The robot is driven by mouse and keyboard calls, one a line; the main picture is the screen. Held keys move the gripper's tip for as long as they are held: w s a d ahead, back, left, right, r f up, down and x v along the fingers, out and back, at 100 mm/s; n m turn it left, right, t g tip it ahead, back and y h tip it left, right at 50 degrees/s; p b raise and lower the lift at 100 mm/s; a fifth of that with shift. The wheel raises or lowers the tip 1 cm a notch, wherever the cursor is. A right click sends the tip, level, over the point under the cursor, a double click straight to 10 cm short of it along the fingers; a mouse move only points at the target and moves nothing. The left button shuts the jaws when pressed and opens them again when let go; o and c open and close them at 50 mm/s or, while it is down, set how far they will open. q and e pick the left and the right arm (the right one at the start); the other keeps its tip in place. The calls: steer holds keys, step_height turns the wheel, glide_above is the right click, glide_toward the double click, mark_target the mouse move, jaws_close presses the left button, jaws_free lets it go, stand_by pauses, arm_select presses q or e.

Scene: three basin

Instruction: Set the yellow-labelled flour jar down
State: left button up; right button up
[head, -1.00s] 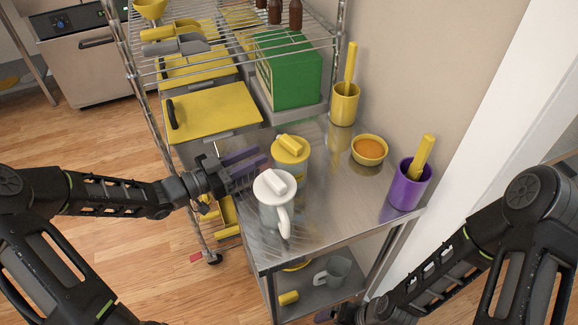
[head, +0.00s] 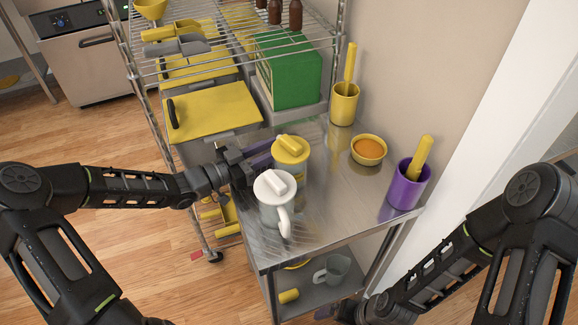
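The flour jar with the yellow lid and yellow label (head: 291,150) stands upright on the steel table top (head: 335,222), behind a clear jug with a white lid (head: 273,200). The jug hides part of its lower body.
An orange-filled yellow bowl (head: 369,150), a purple pot (head: 406,190) and a yellow pot (head: 344,104) stand along the wall. A wire rack (head: 215,62) with a green box (head: 290,72) is behind left. The table's front right is clear.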

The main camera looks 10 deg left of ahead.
arm_select(q)
steer(key=shift+c, duration=0.3)
jaws_close()
stand_by(1.0)
